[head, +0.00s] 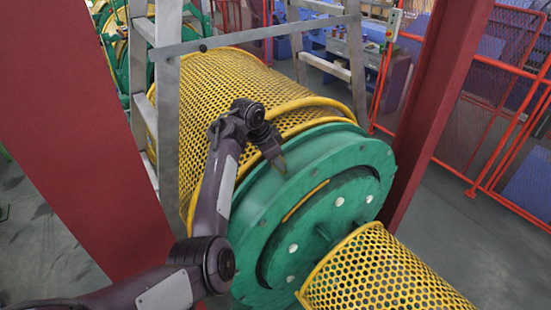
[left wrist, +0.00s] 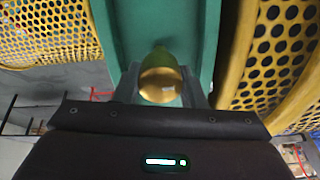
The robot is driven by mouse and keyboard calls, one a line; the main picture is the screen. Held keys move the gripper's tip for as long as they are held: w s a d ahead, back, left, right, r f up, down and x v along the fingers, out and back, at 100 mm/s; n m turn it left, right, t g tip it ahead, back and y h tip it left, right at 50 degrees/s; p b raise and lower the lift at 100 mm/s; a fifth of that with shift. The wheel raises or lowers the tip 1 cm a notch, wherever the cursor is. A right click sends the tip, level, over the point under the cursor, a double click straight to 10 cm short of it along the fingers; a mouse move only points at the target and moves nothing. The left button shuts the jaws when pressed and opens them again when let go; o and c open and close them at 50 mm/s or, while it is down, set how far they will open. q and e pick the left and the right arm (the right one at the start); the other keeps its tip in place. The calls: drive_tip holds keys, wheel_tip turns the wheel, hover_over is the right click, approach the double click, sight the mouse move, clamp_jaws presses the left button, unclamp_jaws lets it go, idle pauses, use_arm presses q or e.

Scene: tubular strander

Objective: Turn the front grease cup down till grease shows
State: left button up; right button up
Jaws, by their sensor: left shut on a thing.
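The grease cup (left wrist: 160,82) is a round brass-coloured cap in the left wrist view, set against the green rim (left wrist: 155,25) of the machine. My left gripper (left wrist: 162,92) has a finger on either side of the cup and is shut on it. In the head view my left gripper (head: 279,164) reaches over the yellow guard and points down at the top of the green flanged wheel (head: 345,148). The cup is hidden by the gripper there. I cannot see any grease around the cup. My right gripper is in neither view.
Yellow perforated guards (head: 215,82) lie behind the wheel and another (head: 380,275) in front. A grey metal ladder-like frame (head: 168,90) stands behind my arm. Dark red posts (head: 440,90) flank the machine. Red mesh fencing (head: 490,110) is at the right, with open floor before it.

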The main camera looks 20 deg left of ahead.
use_arm(q)
drive_tip(key=shift+r+m, duration=0.15)
drive_tip(key=shift+m, duration=1.15)
drive_tip(key=o, duration=1)
drive_tip(key=b+v, duration=0.2)
drive_tip(key=v, duration=0.5)
drive_tip(key=shift+a+r, duration=0.15)
drive_tip(key=shift+r, duration=0.15)
drive_tip(key=shift+s+f, duration=0.1)
